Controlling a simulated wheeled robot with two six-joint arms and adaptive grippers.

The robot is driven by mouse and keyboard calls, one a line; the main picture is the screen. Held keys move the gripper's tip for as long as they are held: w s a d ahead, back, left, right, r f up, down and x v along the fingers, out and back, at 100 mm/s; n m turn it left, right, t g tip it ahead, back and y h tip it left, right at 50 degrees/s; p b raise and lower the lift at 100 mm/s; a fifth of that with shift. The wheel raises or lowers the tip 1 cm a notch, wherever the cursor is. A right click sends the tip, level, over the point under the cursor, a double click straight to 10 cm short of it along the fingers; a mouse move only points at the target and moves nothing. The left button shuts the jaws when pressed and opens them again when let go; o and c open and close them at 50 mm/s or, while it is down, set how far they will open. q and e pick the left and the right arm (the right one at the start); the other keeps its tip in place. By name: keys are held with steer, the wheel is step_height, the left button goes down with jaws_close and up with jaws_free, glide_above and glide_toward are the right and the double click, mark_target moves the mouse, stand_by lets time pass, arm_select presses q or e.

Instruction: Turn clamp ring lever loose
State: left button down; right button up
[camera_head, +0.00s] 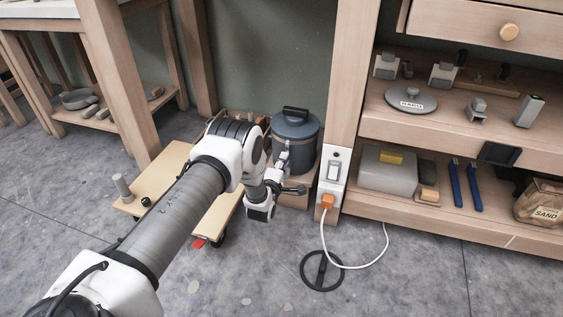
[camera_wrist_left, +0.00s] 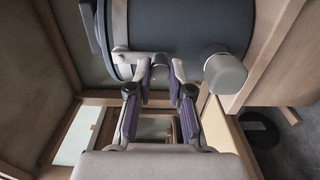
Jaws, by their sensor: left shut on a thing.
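A dark blue-grey drum (camera_head: 305,140) with a black-handled lid stands on a low wooden base between the bench posts in the head view. Its curved wall (camera_wrist_left: 190,22) fills the top of the left wrist view. A pale clamp ring (camera_wrist_left: 125,56) runs along the drum's edge there. A grey rounded cylinder (camera_wrist_left: 225,73) sticks out just right of the fingers. My right gripper is out of view.
A low wooden trolley (camera_head: 160,188) stands left of the drum, under my left arm. A bench post (camera_head: 345,110) with a switch and orange plug (camera_head: 327,201) is close on the right. A white cable lies on the floor. Shelves with tools are further right.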

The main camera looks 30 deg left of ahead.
arm_select(q)
steer(key=shift+f, duration=0.1)
stand_by(0.3)
steer(key=c, duration=1)
jaws_free()
steer(key=shift+c, duration=0.2)
steer(key=v, duration=1.2)
steer(key=shift+d, duration=0.15)
